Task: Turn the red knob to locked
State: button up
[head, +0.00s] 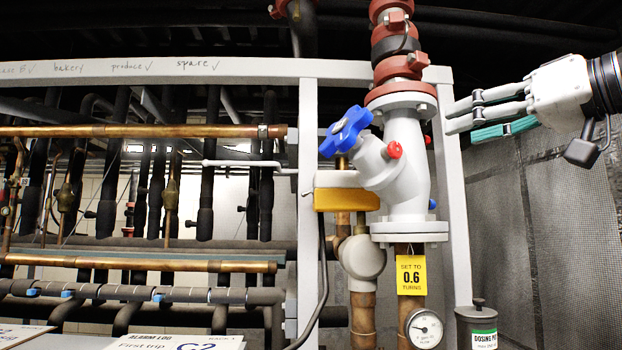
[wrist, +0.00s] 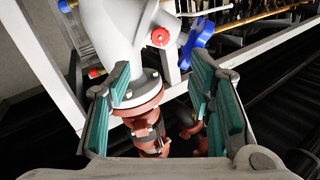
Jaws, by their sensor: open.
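The small red knob (head: 394,150) sits on the side of a white angled valve body (head: 408,190), left of its middle. It also shows in the wrist view (wrist: 160,37), beyond and between my open fingers. My gripper (head: 462,118) is at the upper right in the head view, right of the valve, with its fingers pointing left. In the wrist view my gripper (wrist: 161,72) has its teal pads wide apart with nothing held. The knob is apart from both fingers. I cannot read any lock marking on it.
A blue handwheel (head: 346,131) stands left of the knob. A white frame post (head: 451,190) stands right of the valve. Red pipe fittings (head: 400,65) are above.

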aim_at(397, 150)
jog(key=p+x, duration=0.2)
jog(key=x, duration=1.1)
jog(key=shift+a, duration=0.1)
jog(key=shift+c, duration=0.3)
grip_shut()
